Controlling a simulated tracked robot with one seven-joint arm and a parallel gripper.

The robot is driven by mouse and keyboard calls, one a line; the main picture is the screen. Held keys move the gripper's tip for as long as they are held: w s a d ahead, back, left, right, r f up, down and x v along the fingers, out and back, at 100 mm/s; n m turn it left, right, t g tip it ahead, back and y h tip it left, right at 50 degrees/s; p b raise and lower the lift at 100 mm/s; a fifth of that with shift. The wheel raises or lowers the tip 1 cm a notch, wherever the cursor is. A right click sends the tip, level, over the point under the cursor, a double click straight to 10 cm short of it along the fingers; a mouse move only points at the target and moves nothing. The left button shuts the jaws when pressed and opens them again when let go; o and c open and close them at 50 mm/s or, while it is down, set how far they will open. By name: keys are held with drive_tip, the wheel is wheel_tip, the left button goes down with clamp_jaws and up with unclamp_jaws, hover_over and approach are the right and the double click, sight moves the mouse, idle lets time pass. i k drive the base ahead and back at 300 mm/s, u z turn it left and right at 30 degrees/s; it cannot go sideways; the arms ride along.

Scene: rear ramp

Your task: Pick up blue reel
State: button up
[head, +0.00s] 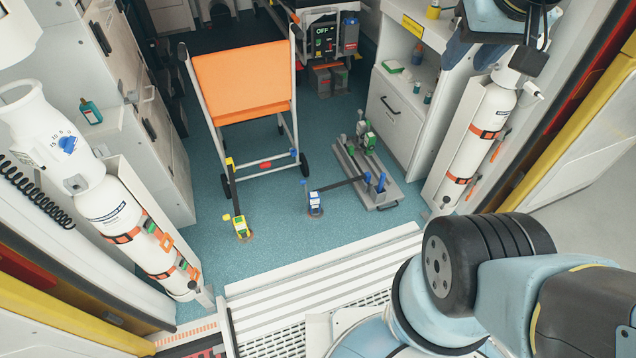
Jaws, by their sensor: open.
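The blue reel (315,203) is a small blue-and-white ratchet-like body on the teal floor near the middle of the head view. A dark strap runs from it up and right to blue fittings at a low grey rail plate. My gripper (493,57) is at the upper right, partly cut off by the top edge. Its dark jaws are apart, and I see nothing held between them. It is well right of and above the reel in the picture, not touching it.
A yellow-green reel (241,229) lies left of the blue one. An orange-backed chair (243,82) stands behind. The grey rail plate (383,198) is to the right. White cylinders (128,226) (485,140) flank the opening. A ribbed white ramp edge (330,283) is in front.

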sight(315, 204)
drive_tip(key=i, duration=0.85)
drive_tip(key=u, duration=0.05)
